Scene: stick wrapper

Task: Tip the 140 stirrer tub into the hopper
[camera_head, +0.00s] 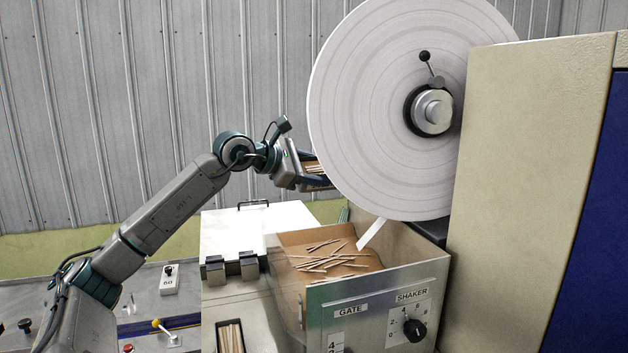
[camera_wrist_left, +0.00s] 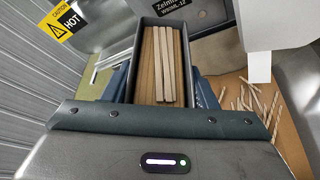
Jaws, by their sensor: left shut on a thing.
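My left gripper (camera_head: 305,172) is shut on a dark tub (camera_head: 317,186), held in the air above the back of the hopper, close to the left edge of the big white reel. In the left wrist view the tub (camera_wrist_left: 138,62) sits between the blue fingers with several pale sticks (camera_wrist_left: 164,65) lying lengthwise inside. No number shows on it. The hopper (camera_head: 403,278) is an open-topped box with a tan sloped floor and a scatter of loose sticks (camera_head: 335,258); in the left wrist view these lie right of the tub (camera_wrist_left: 250,105). My right gripper is out of view.
The white paper reel (camera_head: 370,110) stands behind the hopper, its strip (camera_head: 372,233) hanging into it. A beige machine cabinet (camera_head: 530,190) closes off the right. A dark slot holding sticks (camera_head: 230,338) is at the lower left, and a block marked 60 (camera_head: 168,280) stands further left.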

